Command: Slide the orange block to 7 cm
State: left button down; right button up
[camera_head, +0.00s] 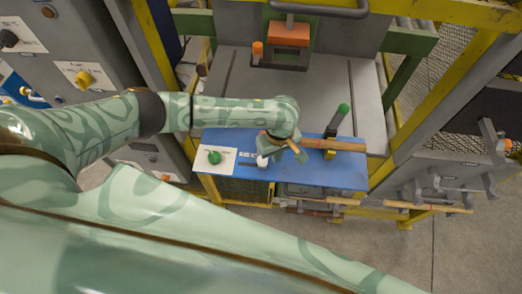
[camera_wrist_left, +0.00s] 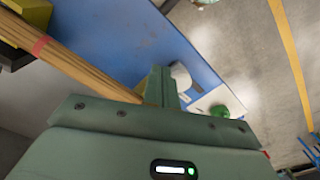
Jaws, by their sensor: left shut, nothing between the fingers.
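I cannot tell whether another orange block is hidden behind that gripper. My left gripper (camera_head: 285,150) is shut and empty, over the blue plate (camera_head: 345,177) beside a wooden bar (camera_head: 335,145). In the left wrist view the shut fingers (camera_wrist_left: 161,84) point between the wooden bar (camera_wrist_left: 75,62) and a white round knob (camera_wrist_left: 181,76). No centimetre scale is readable. My right gripper is out of view.
A green button (camera_head: 214,157) sits on a white panel at the plate's left. Yellow frame posts (camera_head: 440,92) flank the bench. The grey bench top behind the plate is mostly clear.

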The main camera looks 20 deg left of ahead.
aim_at(265, 161)
pick_arm(q)
jog(key=shift+f, duration=0.1)
jog(key=shift+f+b, duration=0.7)
jog(key=shift+f, duration=1.55)
jog(key=shift+s+a+p, duration=0.25)
jog(key=shift+a+p, duration=0.4)
jog(key=shift+a, duration=0.15)
jog(key=shift+s+a+p, duration=0.2)
jog(key=shift+a+p, duration=0.4)
jog(key=shift+a, duration=0.2)
notch_tip(265, 161, up, 7)
jog(key=d+p, duration=0.1)
jog(key=p, duration=0.8)
jog(key=shift+w, duration=0.15)
jog(key=shift+d, duration=0.1)
dwell(0.5)
